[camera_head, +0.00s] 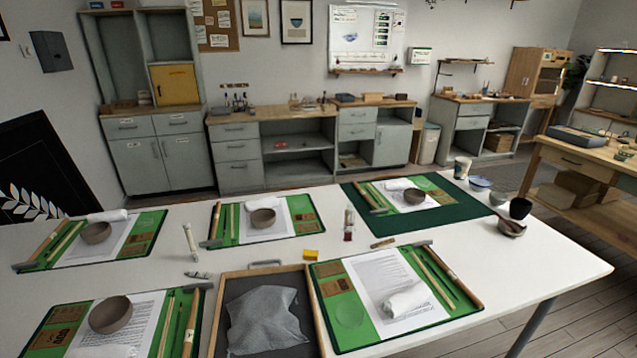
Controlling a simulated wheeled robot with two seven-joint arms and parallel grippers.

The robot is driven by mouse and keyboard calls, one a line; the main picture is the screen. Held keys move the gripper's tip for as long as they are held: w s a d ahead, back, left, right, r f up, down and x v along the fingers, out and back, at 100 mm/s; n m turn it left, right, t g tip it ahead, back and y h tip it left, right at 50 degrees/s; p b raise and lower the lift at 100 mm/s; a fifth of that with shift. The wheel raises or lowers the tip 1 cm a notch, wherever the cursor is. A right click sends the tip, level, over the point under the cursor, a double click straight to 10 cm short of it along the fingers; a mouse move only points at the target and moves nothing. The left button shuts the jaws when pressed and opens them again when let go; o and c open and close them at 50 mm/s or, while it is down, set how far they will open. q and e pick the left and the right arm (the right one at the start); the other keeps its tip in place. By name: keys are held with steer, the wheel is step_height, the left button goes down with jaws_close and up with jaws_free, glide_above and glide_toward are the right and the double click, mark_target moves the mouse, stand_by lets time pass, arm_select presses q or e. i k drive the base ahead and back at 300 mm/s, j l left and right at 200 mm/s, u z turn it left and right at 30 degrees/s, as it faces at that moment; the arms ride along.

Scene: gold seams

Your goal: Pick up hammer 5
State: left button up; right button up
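Several hammers with wooden handles and dark heads lie on green mats on the white table, one per mat. I see no numbers on them, so I cannot tell which is hammer 5. One hammer (48,241) is on the far left mat, one (215,222) on the back middle mat, and one (366,197) on the back right mat. Another hammer (190,322) lies on the front left mat, its handle running out of the picture. The last hammer (457,281) lies along the right side of the front right mat. Neither gripper is in view.
The mats also hold papers, thin sticks, white cloths and some brown bowls (111,314). A wooden tray (314,305) with grey cloth stands front middle. Cups and bowls (520,208) stand at the right end. The table's right front corner (570,275) is bare.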

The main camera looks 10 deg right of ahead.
mark_target(423, 245)
steer(key=z, duration=1.4)
